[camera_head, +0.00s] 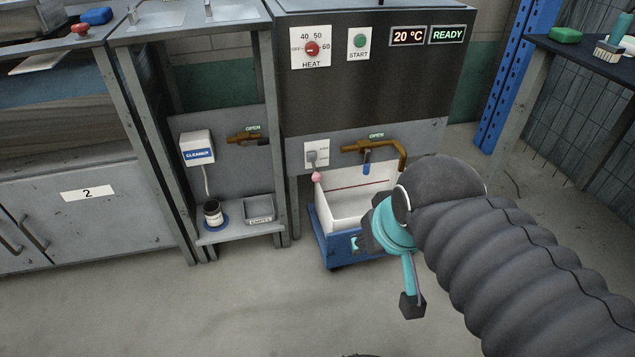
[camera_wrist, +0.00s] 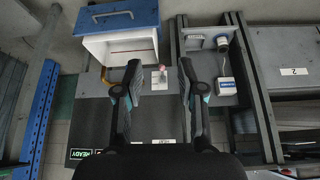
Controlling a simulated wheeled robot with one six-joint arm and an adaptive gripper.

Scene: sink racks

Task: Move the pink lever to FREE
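The pink lever (camera_head: 316,176) is a small pink knob on a grey stem. It hangs down from a white plate (camera_head: 316,152) on the machine's lower panel, above the left end of the white tub. The print on the plate is too small to read. In the wrist view the pink knob (camera_wrist: 162,68) shows beyond the gap between my fingers. My gripper (camera_wrist: 160,80) is open and empty, its two fingers spread apart. In the head view my gripper (camera_head: 385,260) is in front of the tub, to the right of the lever and apart from it, partly hidden by my arm.
A white tub (camera_head: 340,215) in a blue frame stands under a brass tap (camera_head: 375,147) marked OPEN. A cleaner dispenser (camera_head: 197,148) and a low shelf (camera_head: 235,232) are to the left. A blue post (camera_head: 500,85) is at right. The floor in front is clear.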

